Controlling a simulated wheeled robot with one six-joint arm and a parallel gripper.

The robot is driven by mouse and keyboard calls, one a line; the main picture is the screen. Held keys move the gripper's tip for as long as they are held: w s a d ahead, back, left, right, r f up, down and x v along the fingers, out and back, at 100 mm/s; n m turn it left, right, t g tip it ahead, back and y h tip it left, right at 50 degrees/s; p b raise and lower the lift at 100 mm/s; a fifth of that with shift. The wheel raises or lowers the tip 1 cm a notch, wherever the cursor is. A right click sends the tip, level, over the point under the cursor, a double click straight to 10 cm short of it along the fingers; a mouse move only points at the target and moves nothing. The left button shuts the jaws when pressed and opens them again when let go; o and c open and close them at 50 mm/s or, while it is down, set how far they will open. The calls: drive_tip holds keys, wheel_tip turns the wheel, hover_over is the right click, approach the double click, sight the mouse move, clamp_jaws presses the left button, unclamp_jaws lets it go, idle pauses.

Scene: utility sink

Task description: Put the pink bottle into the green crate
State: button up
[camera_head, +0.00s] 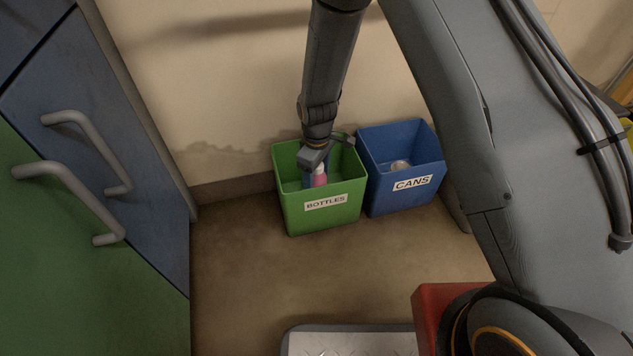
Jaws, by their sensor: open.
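The green crate (289,207) stands on the floor against the wall and carries a label reading "BOTTLES". The pink bottle (320,180) shows inside the crate's opening, upright or nearly so, with a lighter top. Its lower part is hidden by the crate's front wall. My gripper (316,165) reaches down from above into the crate's opening, right over and beside the bottle's top. It is open. Whether a finger still touches the bottle cannot be told, as the gripper covers part of it.
A blue crate (375,194) labelled "CANS" stands close at the right with a pale can (400,165) inside. Cabinets with grey handles (85,190) stand at the left. A red object (432,305) and a grey-rimmed mat (350,342) lie in front. The floor between is clear.

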wheel_tip(320, 180, up, 9)
drive_tip(key=p, duration=0.4)
idle(0.4)
